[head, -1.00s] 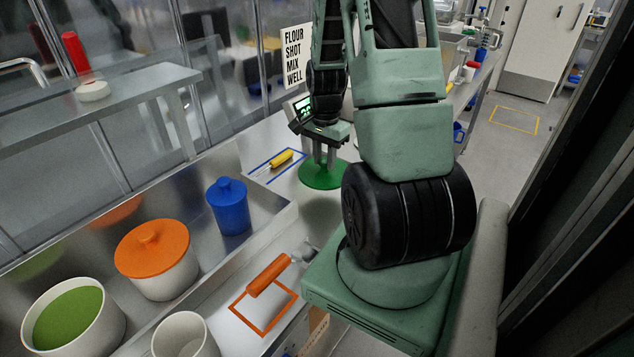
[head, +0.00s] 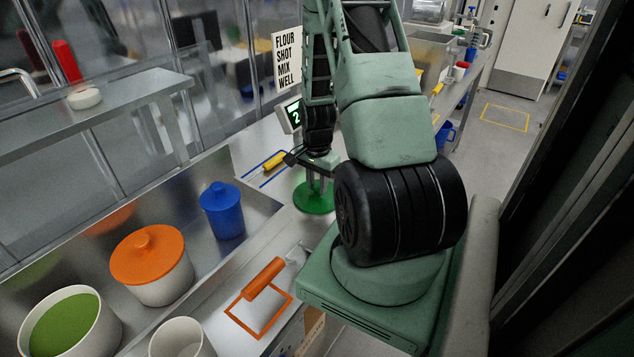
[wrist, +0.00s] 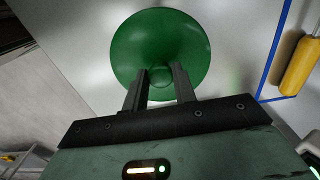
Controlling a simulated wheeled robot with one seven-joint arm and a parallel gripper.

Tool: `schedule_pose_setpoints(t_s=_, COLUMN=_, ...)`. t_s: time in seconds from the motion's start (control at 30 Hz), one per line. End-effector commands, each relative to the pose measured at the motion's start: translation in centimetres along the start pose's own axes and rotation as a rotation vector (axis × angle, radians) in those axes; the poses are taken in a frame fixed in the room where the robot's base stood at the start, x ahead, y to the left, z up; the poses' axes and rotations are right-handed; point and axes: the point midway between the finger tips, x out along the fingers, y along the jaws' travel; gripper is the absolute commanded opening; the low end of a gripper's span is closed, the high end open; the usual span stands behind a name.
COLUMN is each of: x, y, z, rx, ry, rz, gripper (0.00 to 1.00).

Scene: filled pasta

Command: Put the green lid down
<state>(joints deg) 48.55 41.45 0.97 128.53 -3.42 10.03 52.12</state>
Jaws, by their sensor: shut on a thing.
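The round green lid (head: 312,203) is by the counter surface, right of the blue canister. It fills the upper middle of the wrist view (wrist: 185,30), with its knob between the fingers. My gripper (head: 319,184) points down and is shut on this knob; the fingers also show in the wrist view (wrist: 160,80). The lid looks level and very near the counter. I cannot tell whether it touches. Part of the lid is hidden behind my arm in the head view.
A yellow-handled tool (head: 275,161) lies in a blue outline beside the lid. The metal tray holds a blue canister (head: 222,212), an orange-lidded pot (head: 165,285) and an open pot with green content (head: 68,325). An orange-handled scraper (head: 264,278) lies in front.

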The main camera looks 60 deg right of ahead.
Motion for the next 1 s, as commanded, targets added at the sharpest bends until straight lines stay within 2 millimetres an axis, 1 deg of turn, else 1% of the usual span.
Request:
schedule_pose_setpoints(t_s=0.03, x=0.1, y=0.0, z=0.0, rx=0.0, ry=0.0, rz=0.0, gripper=0.33)
schedule_pose_setpoints(t_s=0.1, x=0.1, y=0.0, z=0.0, rx=0.0, ry=0.0, rz=0.0, gripper=0.49)
schedule_pose_setpoints(t_s=0.37, x=0.0, y=0.0, z=0.0, rx=0.0, ry=0.0, rz=0.0, gripper=0.49)
schedule_pose_setpoints(t_s=0.53, x=-0.9, y=-0.1, z=-0.1, rx=0.0, ry=0.003, rz=-0.002, gripper=0.49)
schedule_pose_setpoints(t_s=0.67, x=-2.6, y=-0.1, z=-0.1, rx=0.001, ry=0.004, rz=-0.004, gripper=0.49)
schedule_pose_setpoints(t_s=1.0, x=-9.0, y=-0.1, z=-0.1, rx=0.0, ry=0.005, rz=-0.005, gripper=0.49)
